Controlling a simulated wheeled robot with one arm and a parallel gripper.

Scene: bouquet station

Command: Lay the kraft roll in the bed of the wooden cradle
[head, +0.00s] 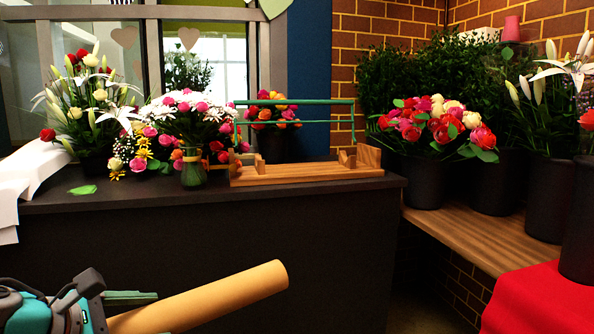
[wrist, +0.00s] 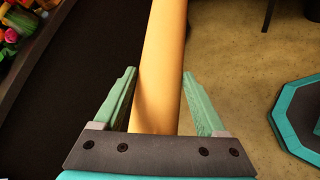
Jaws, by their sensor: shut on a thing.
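The kraft roll (head: 215,300) is a long tan tube at the lower left of the head view, in front of the dark counter and below its top. It slants up to the right. My gripper (head: 125,298) is shut on the roll, at its left part. In the wrist view the roll (wrist: 162,50) runs up between the two green fingers of my gripper (wrist: 158,85). The wooden cradle (head: 305,175) stands on the counter near its right end, with wooden end pieces and green bars above. No roll lies in its bed.
The dark counter (head: 230,199) also carries flower arrangements left of and behind the cradle. A green vase (head: 193,176) stands just left of it. White paper (head: 18,185) hangs over the counter's left end. Black buckets of flowers stand on a wooden bench (head: 470,235) at right.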

